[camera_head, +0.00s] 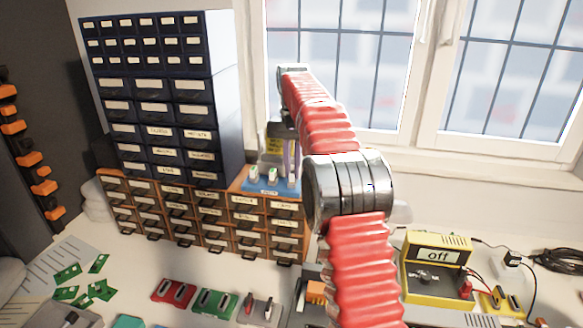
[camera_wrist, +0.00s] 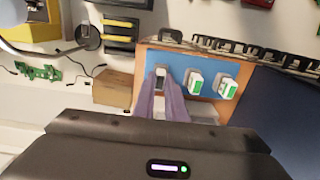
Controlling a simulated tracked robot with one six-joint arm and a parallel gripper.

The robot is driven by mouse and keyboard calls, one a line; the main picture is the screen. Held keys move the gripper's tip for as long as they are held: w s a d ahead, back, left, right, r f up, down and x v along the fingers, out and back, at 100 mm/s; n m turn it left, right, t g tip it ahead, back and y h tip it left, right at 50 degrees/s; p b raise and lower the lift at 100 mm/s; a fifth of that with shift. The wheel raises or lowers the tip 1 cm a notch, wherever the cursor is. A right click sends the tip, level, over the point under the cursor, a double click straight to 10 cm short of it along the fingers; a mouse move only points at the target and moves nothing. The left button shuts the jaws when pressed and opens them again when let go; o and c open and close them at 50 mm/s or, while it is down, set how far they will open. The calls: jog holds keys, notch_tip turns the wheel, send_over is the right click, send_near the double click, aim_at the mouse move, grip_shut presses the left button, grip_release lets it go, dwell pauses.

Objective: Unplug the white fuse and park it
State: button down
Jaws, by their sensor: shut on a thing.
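A blue board (camera_head: 268,186) lies on top of the orange drawer cabinet; it also shows in the wrist view (camera_wrist: 210,72). Two white fuses with green faces stand in it, one (camera_wrist: 195,82) beside my fingers and one (camera_wrist: 228,88) farther right. My gripper (camera_wrist: 162,84) has purple fingers and is shut on a small white fuse (camera_wrist: 160,72) at the board's left end in the wrist view. That is the right end in the head view, where my fingers (camera_head: 291,165) point down at the board. Whether the held fuse is seated or just above is hidden.
A dark drawer tower (camera_head: 165,95) stands left of the board. A yellow box (camera_head: 437,262) reading "off" stands at the right. Red (camera_head: 172,290) and green (camera_head: 213,303) blocks and green circuit boards (camera_head: 98,264) lie on the bench. Windows are behind.

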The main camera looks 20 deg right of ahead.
aim_at(292, 172)
jog(key=c, duration=1.7)
grip_release()
jog(key=shift+w+r, duration=0.1)
jog(key=shift+r, duration=3.5)
jog(key=shift+r, duration=0.1)
